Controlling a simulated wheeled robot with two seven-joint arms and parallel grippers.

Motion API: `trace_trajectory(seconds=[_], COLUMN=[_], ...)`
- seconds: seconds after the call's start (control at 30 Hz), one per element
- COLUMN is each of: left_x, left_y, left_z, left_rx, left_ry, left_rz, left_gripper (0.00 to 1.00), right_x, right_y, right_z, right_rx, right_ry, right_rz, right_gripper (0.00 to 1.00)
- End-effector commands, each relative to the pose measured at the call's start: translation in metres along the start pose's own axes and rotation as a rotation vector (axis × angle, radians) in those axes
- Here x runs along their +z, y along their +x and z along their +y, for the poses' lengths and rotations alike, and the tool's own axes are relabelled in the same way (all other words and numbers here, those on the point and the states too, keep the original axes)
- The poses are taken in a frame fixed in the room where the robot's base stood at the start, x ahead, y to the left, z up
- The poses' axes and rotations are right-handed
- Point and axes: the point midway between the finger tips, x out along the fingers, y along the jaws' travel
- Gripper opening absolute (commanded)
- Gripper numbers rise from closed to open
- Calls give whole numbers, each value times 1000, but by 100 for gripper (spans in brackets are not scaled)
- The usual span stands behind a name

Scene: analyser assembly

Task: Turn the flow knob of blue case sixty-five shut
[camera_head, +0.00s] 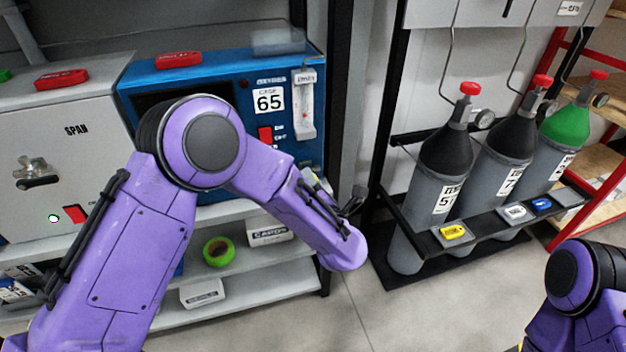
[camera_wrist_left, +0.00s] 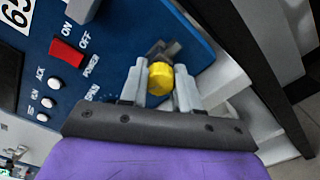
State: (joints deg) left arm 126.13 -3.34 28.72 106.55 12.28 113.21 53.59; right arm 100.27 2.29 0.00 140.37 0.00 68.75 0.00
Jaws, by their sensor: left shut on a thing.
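The blue case (camera_head: 222,72) labelled 65 stands on the shelf unit in the head view; my left arm crosses its front and hides part of it. In the left wrist view its blue panel (camera_wrist_left: 115,55) fills the upper middle. The yellow knob (camera_wrist_left: 160,84) sits at the panel's lower right edge. My left gripper (camera_wrist_left: 161,76) is shut on the knob, one finger on each side.
A flow tube (camera_head: 305,105) is on the case's right side. A red power switch (camera_wrist_left: 66,53) is near the knob. A grey case (camera_head: 70,150) stands to the left. A green tape roll (camera_head: 218,251) lies on the lower shelf. Gas cylinders (camera_head: 438,180) stand in a rack at right.

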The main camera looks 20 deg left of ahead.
Motion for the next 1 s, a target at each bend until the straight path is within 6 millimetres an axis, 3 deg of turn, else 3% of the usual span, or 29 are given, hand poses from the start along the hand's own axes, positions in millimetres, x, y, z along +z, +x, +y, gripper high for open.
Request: trace_trajectory(seconds=[1.0], left_x=[2], left_y=[0], left_z=[1], left_rx=[2], left_ry=[926], left_rz=[-3], left_gripper=[1], right_x=[-15], right_y=[-36], right_z=[3], right_rx=[0], right_ry=[0], right_rz=[0], right_gripper=[0])
